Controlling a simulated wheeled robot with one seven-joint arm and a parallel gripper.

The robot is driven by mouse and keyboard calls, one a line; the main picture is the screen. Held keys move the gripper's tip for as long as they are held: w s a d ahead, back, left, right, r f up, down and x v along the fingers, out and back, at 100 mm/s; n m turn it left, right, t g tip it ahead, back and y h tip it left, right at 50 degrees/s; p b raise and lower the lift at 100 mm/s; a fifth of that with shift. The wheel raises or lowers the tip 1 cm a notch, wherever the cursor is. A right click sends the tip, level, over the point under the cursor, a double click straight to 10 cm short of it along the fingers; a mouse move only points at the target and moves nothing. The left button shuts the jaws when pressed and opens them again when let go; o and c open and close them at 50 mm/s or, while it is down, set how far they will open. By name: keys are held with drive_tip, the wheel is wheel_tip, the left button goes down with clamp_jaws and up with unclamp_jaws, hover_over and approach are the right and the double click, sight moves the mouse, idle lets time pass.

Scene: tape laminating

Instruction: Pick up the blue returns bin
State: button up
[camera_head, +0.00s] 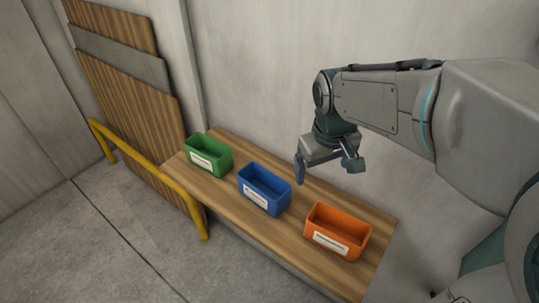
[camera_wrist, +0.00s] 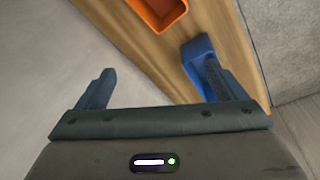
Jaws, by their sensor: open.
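The blue returns bin (camera_head: 264,190) stands upright on the wooden bench, in the middle of a row of three, with a white label on its front. It looks empty. My gripper (camera_head: 328,172) is open and empty, above the bench and up to the right of the blue bin, apart from it. In the wrist view my gripper's two fingers (camera_wrist: 158,85) are spread wide. The blue bin (camera_wrist: 196,48) shows there beyond the right finger, which hides part of it.
A green bin (camera_head: 208,155) stands left of the blue one and an orange bin (camera_head: 337,232) right of it; the orange bin (camera_wrist: 158,10) also shows in the wrist view. The wooden bench (camera_head: 290,232) runs along a grey wall. A yellow rail (camera_head: 150,172) and leaning boards (camera_head: 128,85) are at left.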

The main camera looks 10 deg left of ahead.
drive_tip(key=w+a+f+n+g, duration=0.1)
drive_tip(key=w+a+f+n, duration=0.3)
drive_tip(key=a, duration=0.5)
drive_tip(key=n, duration=0.2)
hover_over(264, 191)
drive_tip(key=s, duration=0.3)
wheel_tip(264, 191, down, 3)
drive_tip(key=shift+g, duration=0.4)
drive_tip(key=f, duration=0.2)
drive_tip(key=f+p, duration=0.1)
drive_tip(key=f, duration=0.4)
drive_tip(key=shift+w+a+f, duration=0.15)
drive_tip(key=shift+w+f, duration=0.1)
drive_tip(key=shift+f, duration=0.1)
drive_tip(key=shift+w+d+f+p, duration=0.15)
drive_tip(key=shift+f+p, duration=0.35)
drive_tip(key=shift+f, duration=0.9)
drive_tip(key=shift+d+f+p, duration=0.15)
drive_tip(key=shift+f+p, duration=0.3)
drive_tip(key=shift+f, duration=0.9)
drive_tip(key=c, duration=1.1)
